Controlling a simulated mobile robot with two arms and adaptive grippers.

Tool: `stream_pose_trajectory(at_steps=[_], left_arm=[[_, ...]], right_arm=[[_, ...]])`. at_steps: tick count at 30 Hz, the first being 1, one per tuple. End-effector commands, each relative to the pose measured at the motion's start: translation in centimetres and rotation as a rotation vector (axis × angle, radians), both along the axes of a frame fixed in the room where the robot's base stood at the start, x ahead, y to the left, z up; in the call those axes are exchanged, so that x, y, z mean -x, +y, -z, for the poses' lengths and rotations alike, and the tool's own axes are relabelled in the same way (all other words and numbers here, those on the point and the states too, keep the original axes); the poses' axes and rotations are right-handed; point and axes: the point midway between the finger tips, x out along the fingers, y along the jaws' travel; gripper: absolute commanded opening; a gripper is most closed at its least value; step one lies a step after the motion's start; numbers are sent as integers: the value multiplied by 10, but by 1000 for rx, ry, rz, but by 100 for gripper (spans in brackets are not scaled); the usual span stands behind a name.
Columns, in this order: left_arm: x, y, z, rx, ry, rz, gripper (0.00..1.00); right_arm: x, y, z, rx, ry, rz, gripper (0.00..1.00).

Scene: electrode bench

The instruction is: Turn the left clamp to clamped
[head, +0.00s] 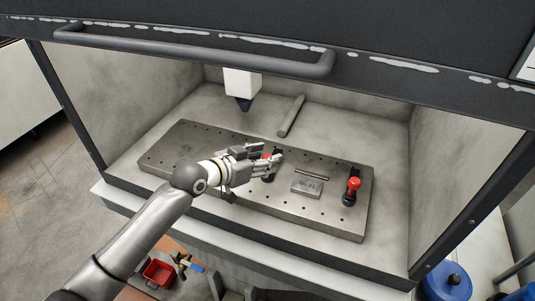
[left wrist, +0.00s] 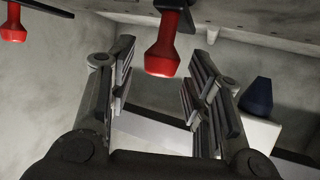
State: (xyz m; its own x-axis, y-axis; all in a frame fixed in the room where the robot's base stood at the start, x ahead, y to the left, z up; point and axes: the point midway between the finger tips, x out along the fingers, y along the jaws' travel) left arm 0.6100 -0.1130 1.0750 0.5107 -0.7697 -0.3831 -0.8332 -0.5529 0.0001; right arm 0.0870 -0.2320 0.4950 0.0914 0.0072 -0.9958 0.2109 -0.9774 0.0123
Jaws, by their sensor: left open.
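The left clamp (head: 268,177) stands on the perforated metal plate (head: 160,160); its red handle is partly hidden by my gripper in the head view. My left gripper (head: 277,157) is open at this clamp. In the left wrist view, the red handle (left wrist: 163,56) appears between the two spread fingers of the left gripper (left wrist: 163,70), with a gap on both sides. I cannot tell how deep it sits between them. The right clamp (head: 353,185) has an upright red handle, which also shows at the upper left of the left wrist view (left wrist: 12,24). My right gripper is not in view.
A small metal block (head: 307,187) and a thin rod (head: 312,174) lie between the clamps. A white head with a dark tip (head: 243,88) hangs behind my gripper. A grey bar (head: 291,116) lies at the back. The enclosure's top handle (head: 190,49) crosses above the opening.

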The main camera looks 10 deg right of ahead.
Motion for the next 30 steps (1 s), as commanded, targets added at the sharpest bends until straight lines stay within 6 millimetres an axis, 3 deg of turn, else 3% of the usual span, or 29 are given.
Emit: stream_pose_trajectory(at_steps=[6,17,27,30], left_arm=[[-8,-12,6,0,1,0,46],[-9,-14,7,1,-1,0,44],[-9,-14,7,0,0,-1,1],[-9,-14,7,0,0,-1,0]], right_arm=[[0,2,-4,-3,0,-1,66],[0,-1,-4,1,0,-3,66],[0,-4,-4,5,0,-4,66],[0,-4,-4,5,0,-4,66]])
